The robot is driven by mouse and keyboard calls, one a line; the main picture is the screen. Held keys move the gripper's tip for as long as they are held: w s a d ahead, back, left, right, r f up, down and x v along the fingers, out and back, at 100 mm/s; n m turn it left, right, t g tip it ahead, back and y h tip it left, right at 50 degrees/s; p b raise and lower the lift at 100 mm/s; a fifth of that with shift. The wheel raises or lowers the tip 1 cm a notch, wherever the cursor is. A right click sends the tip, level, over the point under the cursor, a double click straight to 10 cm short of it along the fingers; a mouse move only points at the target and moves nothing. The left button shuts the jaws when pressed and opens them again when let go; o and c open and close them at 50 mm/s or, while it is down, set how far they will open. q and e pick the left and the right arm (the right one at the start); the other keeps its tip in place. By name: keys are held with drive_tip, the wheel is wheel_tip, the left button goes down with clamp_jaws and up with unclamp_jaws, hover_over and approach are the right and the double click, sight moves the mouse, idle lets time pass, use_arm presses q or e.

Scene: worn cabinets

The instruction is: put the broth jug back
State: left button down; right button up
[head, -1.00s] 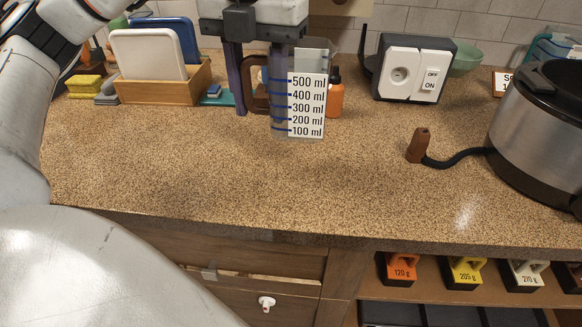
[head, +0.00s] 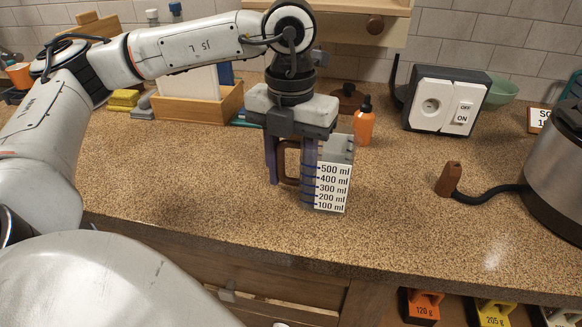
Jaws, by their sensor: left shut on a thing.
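The broth jug (head: 333,187), a clear grey measuring jug with a white scale marked 100 to 500 ml and a brown handle (head: 290,162), is in the middle of the head view. It looks roughly upright over the counter. My left gripper (head: 288,170) comes down from above and is shut on the jug at its handle side. One finger shows left of the handle and the other between handle and jug body. I cannot tell whether the jug's base touches the counter. My right gripper is not in view.
An orange bottle (head: 364,124) stands behind the jug. A socket box (head: 445,101) is at the back right, with a brown-ended cord (head: 449,180) and a steel cooker (head: 560,165) further right. A wooden rack (head: 200,106) is at the back left. Counter in front is clear.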

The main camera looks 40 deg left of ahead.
sight(291, 140)
use_arm(q)
drive_tip(key=c, duration=1.1)
unclamp_jaws()
drive_tip(key=shift+f, duration=0.1)
wheel_tip(291, 140, up, 12)
drive_tip(key=shift+r+p, duration=0.15)
drive_tip(key=shift+p, duration=0.65)
